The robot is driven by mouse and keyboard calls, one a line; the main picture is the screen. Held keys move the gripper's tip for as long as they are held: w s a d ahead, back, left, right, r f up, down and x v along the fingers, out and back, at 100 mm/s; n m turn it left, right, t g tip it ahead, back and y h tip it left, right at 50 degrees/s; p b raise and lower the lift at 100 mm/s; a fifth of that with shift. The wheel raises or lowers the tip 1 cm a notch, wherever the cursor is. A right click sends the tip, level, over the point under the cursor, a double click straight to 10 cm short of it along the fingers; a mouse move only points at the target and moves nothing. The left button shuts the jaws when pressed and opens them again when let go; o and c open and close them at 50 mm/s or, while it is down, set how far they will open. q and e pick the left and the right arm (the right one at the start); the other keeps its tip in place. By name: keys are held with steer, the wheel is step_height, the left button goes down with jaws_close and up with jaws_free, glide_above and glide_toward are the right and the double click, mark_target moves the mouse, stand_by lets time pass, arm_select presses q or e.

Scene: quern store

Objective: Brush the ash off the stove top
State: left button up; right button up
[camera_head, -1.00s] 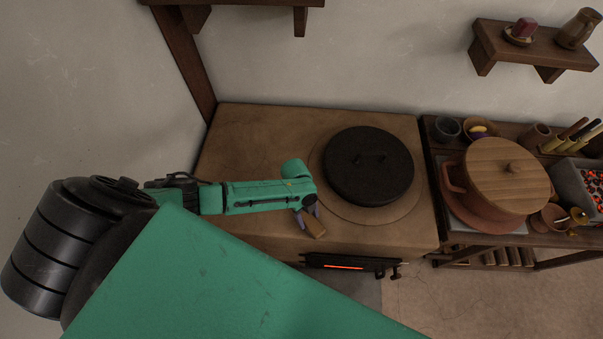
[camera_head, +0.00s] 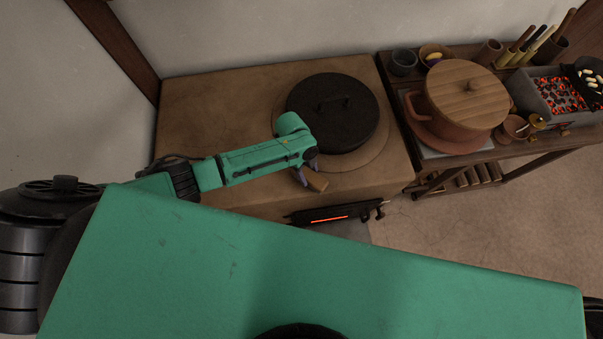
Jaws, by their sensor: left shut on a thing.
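The stove (camera_head: 215,115) is a broad brown block against the wall. A round black lid (camera_head: 332,110) with a handle sits on a round plate (camera_head: 370,157) on its top. My left gripper (camera_head: 302,175) reaches over the stove's front part, just in front of the lid. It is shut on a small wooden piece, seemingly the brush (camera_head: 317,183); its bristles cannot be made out. Whether it touches the stove top cannot be told. I cannot make out any ash; my forearm hides part of the stove top. My right gripper is not in view.
A glowing fire slot (camera_head: 330,218) with a dark door is in the stove's front. On the right, a wooden table holds a clay pot with a wooden lid (camera_head: 467,92), bowls, a tool holder and a brazier of embers (camera_head: 560,93). The floor (camera_head: 480,230) before it is clear.

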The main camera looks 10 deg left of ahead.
arm_select(q)
steer(key=shift+s+f, duration=0.1)
steer(key=shift+s, duration=0.05)
step_height(320, 180, up, 6)
steer(key=p, duration=0.6)
step_height(320, 180, up, 3)
steer(key=p, duration=0.2)
steer(key=shift+p, duration=0.4)
